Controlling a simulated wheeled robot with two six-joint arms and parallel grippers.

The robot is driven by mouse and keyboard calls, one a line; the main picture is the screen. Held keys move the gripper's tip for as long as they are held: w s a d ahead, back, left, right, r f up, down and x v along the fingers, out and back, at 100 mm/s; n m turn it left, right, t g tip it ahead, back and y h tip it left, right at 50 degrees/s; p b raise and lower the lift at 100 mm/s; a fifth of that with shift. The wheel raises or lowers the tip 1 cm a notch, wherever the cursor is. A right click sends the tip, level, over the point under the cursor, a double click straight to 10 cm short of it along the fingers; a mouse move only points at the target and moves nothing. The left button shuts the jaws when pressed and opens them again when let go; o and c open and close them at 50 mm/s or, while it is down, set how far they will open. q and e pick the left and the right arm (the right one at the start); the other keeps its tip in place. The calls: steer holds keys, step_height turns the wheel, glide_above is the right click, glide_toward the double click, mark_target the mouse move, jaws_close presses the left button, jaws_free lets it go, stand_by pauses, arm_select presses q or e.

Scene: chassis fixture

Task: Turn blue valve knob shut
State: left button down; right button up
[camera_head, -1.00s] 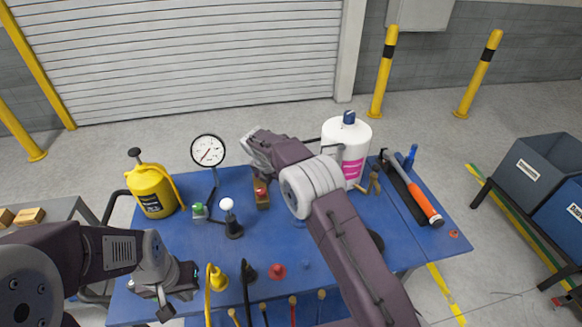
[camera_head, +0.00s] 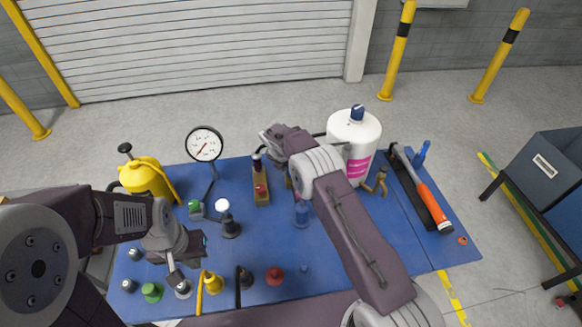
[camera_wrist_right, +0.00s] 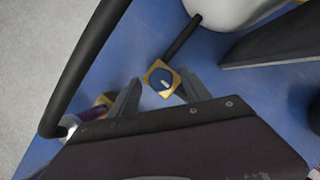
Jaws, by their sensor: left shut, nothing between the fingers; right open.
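The blue valve knob (camera_wrist_right: 161,82), with a white mark on its face, sits on a square brass plate in the right wrist view. A dark pipe runs from it toward a white container. My right gripper (camera_wrist_right: 157,90) is open, with one fingertip on each side of the knob; I cannot tell if they touch it. In the head view my right gripper (camera_head: 272,138) is at the back of the table, left of the white bottle (camera_head: 354,145), and the knob is hidden there. My left gripper (camera_head: 178,272) is shut and empty over the table's front left.
A pressure gauge (camera_head: 204,143), a yellow sprayer (camera_head: 147,178) and a wooden block with a red button (camera_head: 261,190) stand left of my right arm. A blue part (camera_head: 301,214) stands beside that arm. A hammer (camera_head: 432,205) lies at right. Several knobs line the front.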

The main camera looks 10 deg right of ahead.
steer(key=shift+w+d+f, duration=0.15)
steer(key=shift+w+f, duration=0.1)
steer(key=shift+f, duration=0.3)
steer(key=shift+s, duration=0.3)
steer(key=shift+w, duration=0.1)
jaws_close()
steer(key=shift+w+f+m+b, duration=0.15)
steer(key=shift+f+m+b, duration=0.2)
steer(key=shift+b, duration=0.5)
arm_select(q)
steer(key=shift+s+a+f+b, duration=0.15)
steer(key=shift+f+b, duration=0.25)
steer(key=shift+f, duration=0.35)
steer(key=shift+s+d+f+b, duration=0.1)
steer(key=shift+f+b, duration=0.25)
steer(key=shift+f, duration=0.35)
arm_select(e)
steer(key=shift+r+m+g+h, duration=0.3)
steer(key=shift+r+m+h, duration=0.1)
steer(key=shift+m, duration=0.65)
steer(key=shift+r, duration=0.1)
